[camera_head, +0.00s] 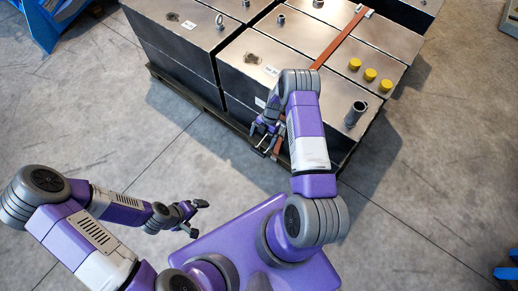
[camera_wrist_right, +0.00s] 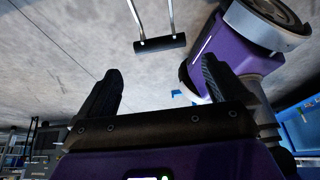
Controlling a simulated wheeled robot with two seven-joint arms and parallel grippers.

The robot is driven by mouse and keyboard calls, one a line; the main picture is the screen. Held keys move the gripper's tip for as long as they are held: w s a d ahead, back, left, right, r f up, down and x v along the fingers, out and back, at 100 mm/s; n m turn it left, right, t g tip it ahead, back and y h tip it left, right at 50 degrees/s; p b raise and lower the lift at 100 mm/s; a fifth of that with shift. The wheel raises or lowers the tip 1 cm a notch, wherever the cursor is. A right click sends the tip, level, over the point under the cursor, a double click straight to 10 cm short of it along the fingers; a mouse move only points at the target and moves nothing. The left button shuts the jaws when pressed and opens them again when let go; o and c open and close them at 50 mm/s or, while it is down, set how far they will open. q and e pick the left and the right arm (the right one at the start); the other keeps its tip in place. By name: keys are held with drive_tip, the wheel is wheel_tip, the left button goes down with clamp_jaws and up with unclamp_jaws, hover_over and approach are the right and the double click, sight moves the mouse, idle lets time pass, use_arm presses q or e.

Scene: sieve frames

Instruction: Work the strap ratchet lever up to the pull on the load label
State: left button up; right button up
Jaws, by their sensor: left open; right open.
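An orange strap (camera_head: 338,42) runs over the metal boxes and down their front side. In the right wrist view a lever with two metal arms and a black grip bar (camera_wrist_right: 160,44) hangs in from the top edge. Its ratchet body is out of that view. My right gripper (camera_head: 266,138) is open by the front side of the boxes; its fingers (camera_wrist_right: 162,85) are apart, and the grip bar shows beyond them, not between them. My arm hides part of the strap. White labels (camera_head: 271,71) are on the boxes; their print is too small to read. My left gripper (camera_head: 195,216) is open and empty over the floor.
The metal boxes (camera_head: 180,45) stand on a dark pallet (camera_head: 184,92). Yellow caps (camera_head: 370,75) and a grey pipe stub (camera_head: 356,113) stick up on the right box. Blue equipment (camera_head: 45,25) stands at the far left. The floor (camera_head: 110,120) left of the pallet is clear.

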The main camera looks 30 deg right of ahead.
sight(259, 151)
drive_tip(key=b+x, duration=0.1)
drive_tip(key=x, duration=0.6)
drive_tip(key=shift+f+b, duration=0.15)
drive_tip(key=shift+b, duration=0.15)
drive_tip(key=c, duration=1.3)
drive_tip(key=shift+f, duration=0.1)
